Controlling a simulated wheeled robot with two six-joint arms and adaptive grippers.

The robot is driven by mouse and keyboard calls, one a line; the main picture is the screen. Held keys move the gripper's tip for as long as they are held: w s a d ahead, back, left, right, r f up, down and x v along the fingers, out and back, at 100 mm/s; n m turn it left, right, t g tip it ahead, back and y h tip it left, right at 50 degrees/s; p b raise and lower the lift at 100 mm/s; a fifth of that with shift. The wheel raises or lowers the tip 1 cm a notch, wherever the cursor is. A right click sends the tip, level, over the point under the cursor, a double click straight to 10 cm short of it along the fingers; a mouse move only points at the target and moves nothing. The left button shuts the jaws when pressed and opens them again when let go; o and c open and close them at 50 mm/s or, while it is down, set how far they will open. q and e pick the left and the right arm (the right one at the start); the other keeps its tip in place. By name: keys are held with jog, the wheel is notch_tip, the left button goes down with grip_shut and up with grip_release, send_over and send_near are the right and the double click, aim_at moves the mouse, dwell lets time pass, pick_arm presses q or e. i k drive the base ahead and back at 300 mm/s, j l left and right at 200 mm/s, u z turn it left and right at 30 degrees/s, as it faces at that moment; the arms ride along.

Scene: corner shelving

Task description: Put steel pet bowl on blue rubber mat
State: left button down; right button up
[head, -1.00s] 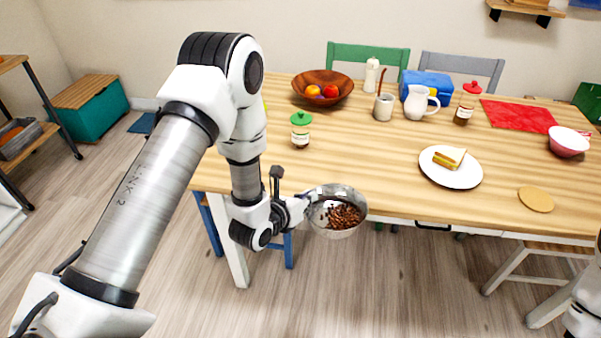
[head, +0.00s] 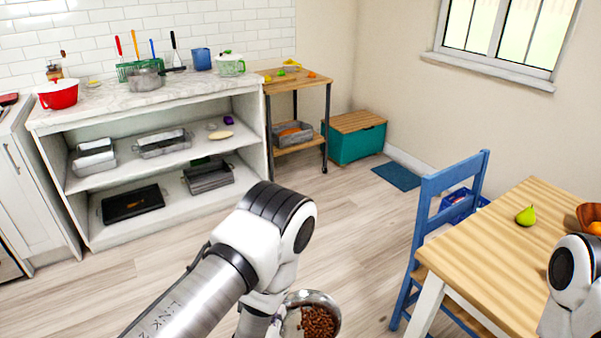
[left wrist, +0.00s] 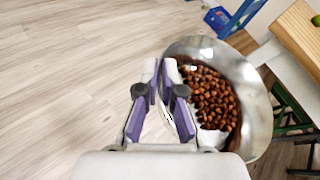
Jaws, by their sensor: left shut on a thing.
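The steel pet bowl (head: 292,318) shows at the bottom of the head view, partly cut off by the frame and by my left arm. It holds brown kibble. In the left wrist view my left gripper (left wrist: 161,64) is shut on the left side of the bowl's rim (left wrist: 256,108), and the bowl hangs over the floor, roughly level. The blue rubber mat (head: 397,176) lies flat on the floor in the head view, beyond the bowl, between the teal chest and the blue chair. Nothing lies on it. My right gripper is out of view.
The blue chair (head: 433,200) and wooden table (head: 500,255) stand at the right. A blue crate (head: 462,203) sits on the floor behind the chair. The teal chest (head: 355,143) is at the wall. A white shelf unit (head: 160,190) stands at the left. The floor between is open.

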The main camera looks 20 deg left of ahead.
aim_at(398, 175)
jog(key=i+j+u, duration=0.35)
jog(key=i, duration=0.3)
jog(key=i+j+u, duration=0.15)
jog(key=i+u, duration=0.25)
jog(key=i, duration=0.25)
jog(key=i+u, duration=0.35)
jog(key=i, duration=0.3)
jog(key=i+l+z, duration=0.3)
jog(key=i+z, duration=0.65)
jog(key=i, duration=0.15)
jog(key=i+j+z, duration=0.1)
jog(key=i+z, duration=0.4)
jog(key=i+j+z, duration=0.45)
jog(key=i, duration=0.15)
jog(key=i+l+z, duration=0.35)
jog(key=i, duration=0.45)
jog(key=i+l+z, duration=0.2)
jog(key=i+z, duration=0.15)
jog(key=i, duration=0.5)
jog(key=i+j+z, duration=0.1)
jog(key=i+z, duration=0.25)
jog(key=i, duration=0.5)
jog(key=i+u, duration=0.15)
jog(key=u, duration=1.35)
